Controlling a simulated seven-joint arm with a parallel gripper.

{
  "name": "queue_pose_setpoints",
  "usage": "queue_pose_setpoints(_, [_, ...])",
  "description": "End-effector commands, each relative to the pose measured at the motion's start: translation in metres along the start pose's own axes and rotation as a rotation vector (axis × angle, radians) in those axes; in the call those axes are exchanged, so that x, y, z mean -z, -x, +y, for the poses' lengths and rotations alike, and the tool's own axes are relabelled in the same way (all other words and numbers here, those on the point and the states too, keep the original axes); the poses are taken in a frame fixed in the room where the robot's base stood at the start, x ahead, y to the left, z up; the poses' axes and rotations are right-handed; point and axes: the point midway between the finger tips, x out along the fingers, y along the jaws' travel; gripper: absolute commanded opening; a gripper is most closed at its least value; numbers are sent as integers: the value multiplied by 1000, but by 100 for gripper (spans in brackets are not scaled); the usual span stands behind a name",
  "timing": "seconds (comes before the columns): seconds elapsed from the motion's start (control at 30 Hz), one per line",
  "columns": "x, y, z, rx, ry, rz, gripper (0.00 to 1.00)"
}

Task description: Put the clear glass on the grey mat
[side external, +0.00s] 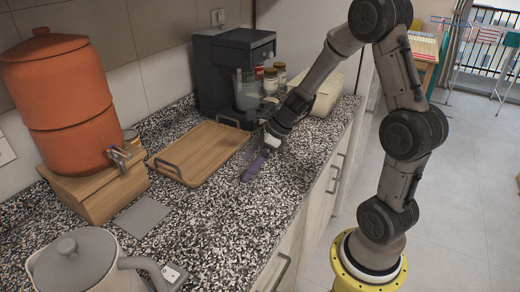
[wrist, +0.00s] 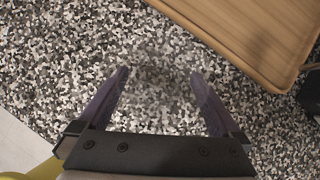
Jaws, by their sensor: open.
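The grey mat (side external: 142,217) is a small flat square on the speckled counter, in front of the wooden stand, and it is empty. My gripper (side external: 251,166) is low over the counter, right of the wooden tray. In the wrist view my gripper (wrist: 158,76) has its two purple fingers wide apart. A faint, blurred patch (wrist: 158,88) of counter shows between the fingers; it may be the clear glass seen from above, but I cannot tell for sure. The glass does not stand out clearly in the side view either. The mat is not in the wrist view.
A wooden tray (side external: 196,151) with dark handles lies between my gripper and the orange dispenser (side external: 62,95) on its wooden stand. A coffee machine (side external: 228,65) and jars (side external: 270,82) stand behind. A grey kettle (side external: 75,265) is at the front left. Counter right of the mat is clear.

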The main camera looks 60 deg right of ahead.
Motion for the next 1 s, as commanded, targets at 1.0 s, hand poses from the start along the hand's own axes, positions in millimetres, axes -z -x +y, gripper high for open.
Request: queue_pose_setpoints(1.0, [-16, 140, 93, -44, 943, 113, 100])
